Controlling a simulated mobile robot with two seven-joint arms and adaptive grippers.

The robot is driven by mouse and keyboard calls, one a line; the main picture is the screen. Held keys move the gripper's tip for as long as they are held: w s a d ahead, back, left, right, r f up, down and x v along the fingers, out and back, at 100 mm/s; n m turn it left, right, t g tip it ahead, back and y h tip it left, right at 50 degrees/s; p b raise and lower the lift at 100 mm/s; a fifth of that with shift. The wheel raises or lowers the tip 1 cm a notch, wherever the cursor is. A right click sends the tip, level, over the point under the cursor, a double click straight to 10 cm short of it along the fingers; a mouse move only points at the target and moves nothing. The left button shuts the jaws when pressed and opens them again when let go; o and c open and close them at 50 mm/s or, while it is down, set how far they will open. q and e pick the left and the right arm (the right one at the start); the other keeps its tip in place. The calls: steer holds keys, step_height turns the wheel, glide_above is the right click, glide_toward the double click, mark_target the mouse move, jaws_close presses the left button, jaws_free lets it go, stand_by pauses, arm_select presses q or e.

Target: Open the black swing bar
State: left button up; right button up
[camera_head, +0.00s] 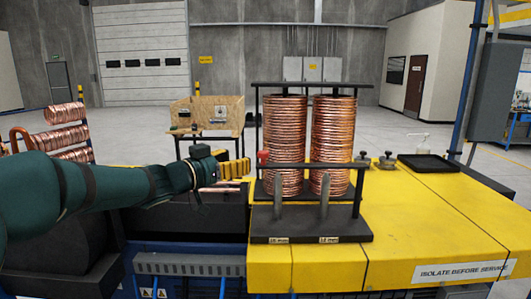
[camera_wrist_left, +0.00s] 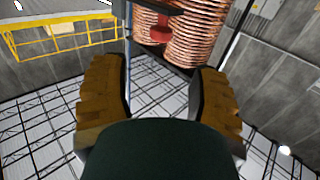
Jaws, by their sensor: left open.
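The black swing bar (camera_head: 315,165) runs level across the front of two stacks of copper tube coils (camera_head: 285,125) in a black rack (camera_head: 310,231). A red knob (camera_head: 263,157) sits at the bar's left end. It also shows in the left wrist view as a red piece (camera_wrist_left: 161,30) beyond the fingers. My left gripper (camera_head: 242,168), with yellow fingers, is just left of the red knob, apparently apart from it. In the left wrist view my left gripper (camera_wrist_left: 158,78) is open, with nothing between its fingers. My right gripper is not in view.
The rack stands on a yellow machine top (camera_head: 420,215) with dark knobs (camera_head: 387,159) and a black tray (camera_head: 428,163) on the right. More copper coils (camera_head: 62,135) hang at the left. A wooden workbench (camera_head: 207,120) stands behind. The yellow top right of the rack is mostly clear.

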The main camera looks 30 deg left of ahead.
mark_target(259, 153)
arm_select(q)
steer(key=x, duration=1)
steer(key=shift+a, duration=0.1)
jaws_close()
